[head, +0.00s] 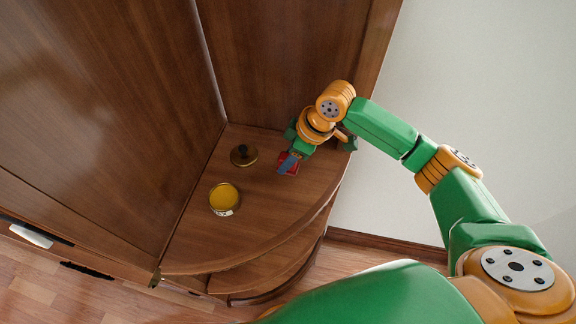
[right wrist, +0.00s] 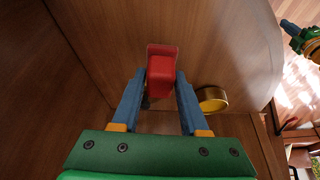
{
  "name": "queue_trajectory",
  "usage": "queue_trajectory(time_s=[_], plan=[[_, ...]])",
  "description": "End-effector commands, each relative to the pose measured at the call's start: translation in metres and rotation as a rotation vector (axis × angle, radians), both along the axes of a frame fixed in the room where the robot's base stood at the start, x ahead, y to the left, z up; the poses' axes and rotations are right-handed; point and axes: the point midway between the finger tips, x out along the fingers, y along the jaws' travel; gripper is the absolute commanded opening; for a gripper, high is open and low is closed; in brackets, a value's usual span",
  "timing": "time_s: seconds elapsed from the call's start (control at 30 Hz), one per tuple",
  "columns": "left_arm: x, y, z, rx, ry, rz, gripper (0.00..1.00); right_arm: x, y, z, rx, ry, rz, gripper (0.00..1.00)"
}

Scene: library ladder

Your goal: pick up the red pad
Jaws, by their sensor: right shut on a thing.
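The red pad (head: 288,163) is at the corner shelf's top board, on the right side. My right gripper (head: 287,164) reaches down to it from above, its blue fingers closed on it. In the right wrist view the red pad (right wrist: 161,72) sits between the two fingertips (right wrist: 161,84), with its far end sticking out beyond them. I cannot tell whether the pad touches the board or hangs just above it. At the upper right edge of the right wrist view, a blue-tipped green and yellow part looks like my left gripper (right wrist: 290,29); its jaws are unclear.
A round tin with a yellow top (head: 223,197) stands on the wooden shelf board (head: 255,232), left of the pad. A dark brassy lid with a black knob (head: 243,155) lies behind it. Wooden panels (head: 285,60) rise behind. The board's curved front part is clear.

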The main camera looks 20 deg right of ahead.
Motion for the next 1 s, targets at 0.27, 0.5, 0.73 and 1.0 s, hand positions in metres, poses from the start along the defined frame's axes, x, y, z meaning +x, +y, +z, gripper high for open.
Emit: queue_trajectory(time_s=[0.27,0.5,0.73,1.0], plan=[[0.0,0.0,-0.005,0.0,-0.001,0.0,0.0,-0.063,0.022,0.066,-0.002,-0.008,0.008,0.0],[0.0,0.0,-0.004,0.0,0.0,0.0,0.0,-0.118,0.042,0.094,0.0,-0.006,0.004,0.0],[0.0,0.0,-0.003,0.0,0.0,0.0,0.0,-0.132,0.046,0.099,-0.001,-0.002,-0.001,0.0],[0.0,0.0,-0.003,0.0,0.001,0.0,0.0,-0.132,0.046,0.099,0.0,0.0,-0.001,0.17]])
